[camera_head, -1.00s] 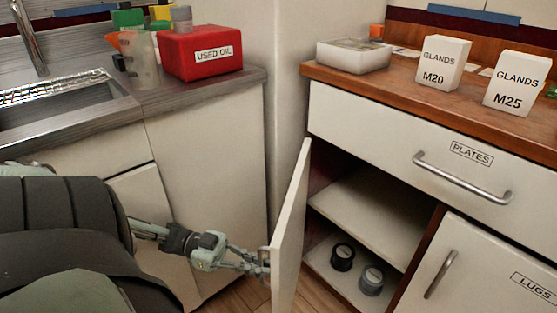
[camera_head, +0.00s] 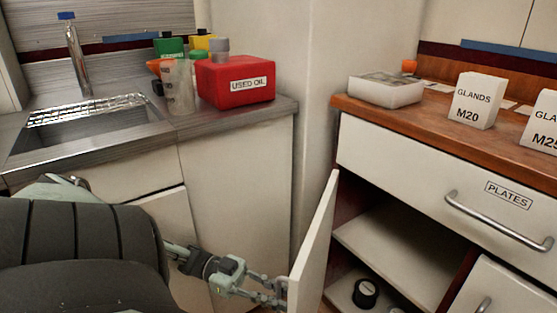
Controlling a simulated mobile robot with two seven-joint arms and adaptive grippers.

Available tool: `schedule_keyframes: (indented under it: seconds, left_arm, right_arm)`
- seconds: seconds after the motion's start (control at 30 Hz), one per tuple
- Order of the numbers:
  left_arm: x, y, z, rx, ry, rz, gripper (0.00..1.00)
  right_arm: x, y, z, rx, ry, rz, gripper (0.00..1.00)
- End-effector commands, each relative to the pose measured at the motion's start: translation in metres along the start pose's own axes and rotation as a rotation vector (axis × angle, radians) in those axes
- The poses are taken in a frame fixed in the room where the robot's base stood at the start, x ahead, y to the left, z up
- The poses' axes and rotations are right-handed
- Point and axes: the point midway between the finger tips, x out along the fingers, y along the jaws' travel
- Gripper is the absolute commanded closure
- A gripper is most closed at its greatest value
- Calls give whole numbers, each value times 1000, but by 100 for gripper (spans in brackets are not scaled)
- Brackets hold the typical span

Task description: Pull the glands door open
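The open cabinet door (camera_head: 312,252) stands swung out from the cabinet under the wooden counter, seen nearly edge-on; no label shows on the part I see. My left gripper (camera_head: 280,292) is at the door's left face, low in the view, where the door's handle sits. Its fingers reach to the door, but the handle is mostly hidden by them, and I cannot tell whether they are closed on it. Behind the door the compartment is open, with a white shelf (camera_head: 395,245) and a black spool (camera_head: 365,293) on the floor below it. My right gripper is not in view.
A drawer marked PLATES (camera_head: 420,195) is shut above the compartment, its bar handle (camera_head: 497,222) sticking out. White GLANDS boxes (camera_head: 476,101) and a tray (camera_head: 386,90) stand on the counter. At left are a sink (camera_head: 85,125) and a red USED OIL can (camera_head: 236,82).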

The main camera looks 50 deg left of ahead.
Motion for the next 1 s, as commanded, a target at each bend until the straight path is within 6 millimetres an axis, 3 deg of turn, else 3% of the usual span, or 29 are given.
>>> schedule_keyframes:
  seconds: [0.53, 1.0]
  left_arm:
    - [1, 2, -75, -6, -5, 10, 82]
    - [0, 0, -96, -1, -1, 1, 82]
  right_arm:
    - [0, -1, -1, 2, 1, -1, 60]
    - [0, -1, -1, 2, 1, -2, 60]
